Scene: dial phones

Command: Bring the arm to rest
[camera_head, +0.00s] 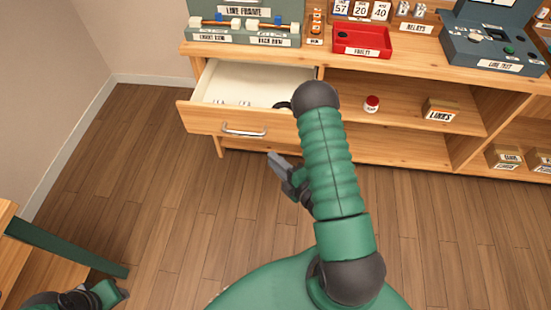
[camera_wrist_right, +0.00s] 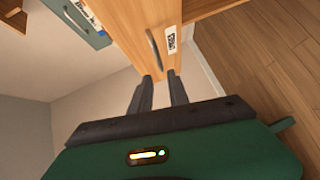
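My right arm (camera_head: 330,150), green with dark joints, reaches up the middle of the head view. My right gripper (camera_head: 279,168) shows dark beside its forearm, below and right of the open drawer's handle in the picture. In the right wrist view its two fingers (camera_wrist_right: 160,78) are apart with nothing between them. They point toward the wooden drawer front and its metal handle (camera_wrist_right: 155,50); contact cannot be told. My left gripper (camera_head: 100,298) is partly in view at the bottom left, its fingers unclear.
A wooden drawer (camera_head: 235,121) stands pulled out of the cabinet. An open shelf holds a red-capped jar (camera_head: 371,103) and a labelled box (camera_head: 440,109). A red tray (camera_head: 362,41) sits on the top. A wooden surface (camera_head: 30,270) is at left. Much floor is clear.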

